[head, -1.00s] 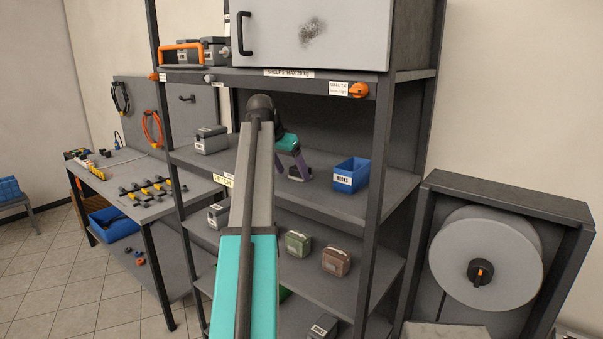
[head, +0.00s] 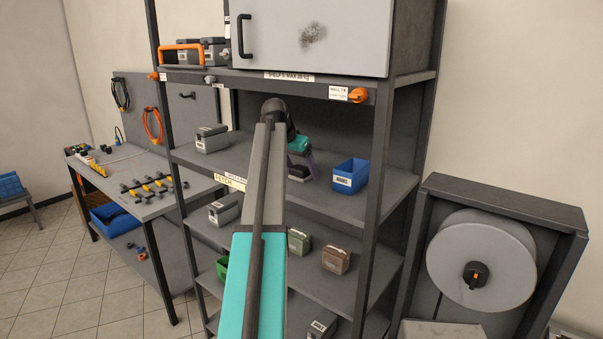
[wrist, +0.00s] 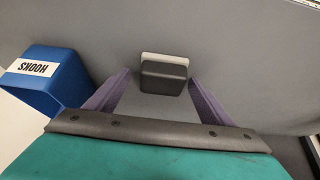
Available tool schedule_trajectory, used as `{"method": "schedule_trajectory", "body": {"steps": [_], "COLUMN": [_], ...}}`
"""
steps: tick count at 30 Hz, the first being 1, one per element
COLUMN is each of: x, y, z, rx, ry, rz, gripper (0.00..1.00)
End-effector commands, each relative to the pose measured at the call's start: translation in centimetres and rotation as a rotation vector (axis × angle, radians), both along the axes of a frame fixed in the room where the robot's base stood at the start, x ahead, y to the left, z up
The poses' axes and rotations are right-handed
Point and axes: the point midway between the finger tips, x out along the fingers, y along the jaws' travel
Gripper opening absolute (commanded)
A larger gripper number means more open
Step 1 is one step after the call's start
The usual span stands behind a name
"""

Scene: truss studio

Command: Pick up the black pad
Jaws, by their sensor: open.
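The black pad (wrist: 163,78) is a small dark block with a pale strip along its far edge. It sits on the grey shelf, and in the head view (head: 298,174) it shows partly behind my arm and gripper. My gripper (wrist: 158,84) has two purple fingers, spread apart and empty. In the wrist view the pad lies ahead, between and slightly beyond the fingertips, with a gap to each finger. I see no contact with the pad.
A blue bin (head: 350,175) labelled HOOKS stands on the same shelf to the right; it is close left of my fingers in the wrist view (wrist: 50,85). A grey box (head: 212,139) stands to the left. Shelf posts and the board above bound the space.

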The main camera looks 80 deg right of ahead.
Motion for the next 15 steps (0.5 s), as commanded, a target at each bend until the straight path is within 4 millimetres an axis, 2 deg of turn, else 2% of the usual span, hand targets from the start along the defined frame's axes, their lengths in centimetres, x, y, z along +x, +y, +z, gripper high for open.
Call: {"method": "schedule_trajectory", "body": {"steps": [7, 15], "x": [-0.01, -0.02], "y": [0.01, 0.0], "z": [0.02, 0.03], "rx": [0.0, 0.0], "ry": [0.0, 0.0], "rz": [0.0, 0.0], "gripper": [0.75, 0.3]}}
